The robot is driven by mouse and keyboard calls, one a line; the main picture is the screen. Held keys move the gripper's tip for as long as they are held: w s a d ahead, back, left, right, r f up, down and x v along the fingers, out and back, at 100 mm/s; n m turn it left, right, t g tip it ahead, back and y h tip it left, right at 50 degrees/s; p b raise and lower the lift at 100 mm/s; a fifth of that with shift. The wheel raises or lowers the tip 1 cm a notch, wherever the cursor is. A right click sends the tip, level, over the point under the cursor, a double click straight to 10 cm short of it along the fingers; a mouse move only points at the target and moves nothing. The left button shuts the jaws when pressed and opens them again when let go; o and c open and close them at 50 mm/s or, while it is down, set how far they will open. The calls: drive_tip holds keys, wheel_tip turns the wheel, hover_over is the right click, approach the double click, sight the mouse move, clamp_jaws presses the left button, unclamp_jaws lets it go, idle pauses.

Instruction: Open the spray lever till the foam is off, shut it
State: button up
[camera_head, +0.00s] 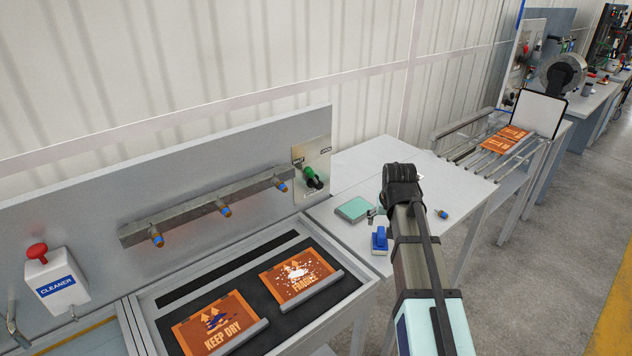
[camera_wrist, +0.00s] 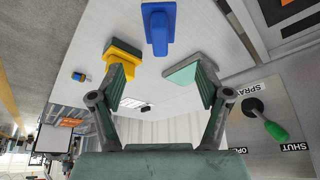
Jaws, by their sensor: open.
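The spray lever (camera_head: 309,173) has a green handle on a metal panel at the right end of the spray station. In the wrist view the lever (camera_wrist: 276,130) points toward the SHUT label. White foam (camera_head: 296,271) covers part of the orange FRAGILE plate (camera_head: 284,290), which lies in the tray (camera_head: 362,287) under the nozzle bar (camera_head: 195,214). No water shows from the nozzles. My gripper (camera_wrist: 160,88) is open and empty, over the side table, to the right of the lever and apart from it. In the head view my arm mostly hides the gripper.
An orange KEEP DRY plate (camera_head: 216,325) with blue marks lies beside the FRAGILE plate. A cleaner dispenser (camera_head: 57,282) hangs at left. A blue-handled tool (camera_head: 380,239), teal pad (camera_head: 353,209) and small blue-and-orange part (camera_head: 441,213) lie on the side table (camera_head: 345,160). A roller rack (camera_head: 483,155) stands beyond.

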drive_tip(key=c, duration=0.7)
drive_tip(key=shift+w+a+f+n, duration=0.2)
drive_tip(key=shift+a+n, duration=0.05)
drive_tip(key=shift+n, duration=0.05)
drive_tip(key=c, duration=0.6)
drive_tip(key=w+a+f+n+t, duration=0.1)
drive_tip(key=a, duration=0.1)
drive_tip(key=w+a+f+n+t+y+b, duration=0.1)
drive_tip(key=a+n, duration=0.1)
drive_tip(key=w+a+n+t+b, duration=0.1)
drive_tip(key=w+a+n, duration=0.1)
drive_tip(key=shift+a+f+y, duration=0.15)
drive_tip(key=shift+f+y, duration=0.15)
drive_tip(key=shift+f, duration=0.1)
clamp_jaws()
drive_tip(key=w+a+f+n+t+y+b, duration=0.1)
drive_tip(key=w+a+n+t+y+b, duration=0.15)
drive_tip(key=a+n, duration=0.35)
drive_tip(key=w+a+n+t+y+b, duration=0.1)
drive_tip(key=a+n+t+b, duration=0.1)
drive_tip(key=a+n+t, duration=0.35)
drive_tip(key=s+a+n+t+b, duration=0.4)
drive_tip(key=a+n+t, duration=0.1)
drive_tip(key=n, duration=0.4)
drive_tip(key=shift+a+r+h, duration=0.35)
drive_tip(key=shift+a, duration=0.2)
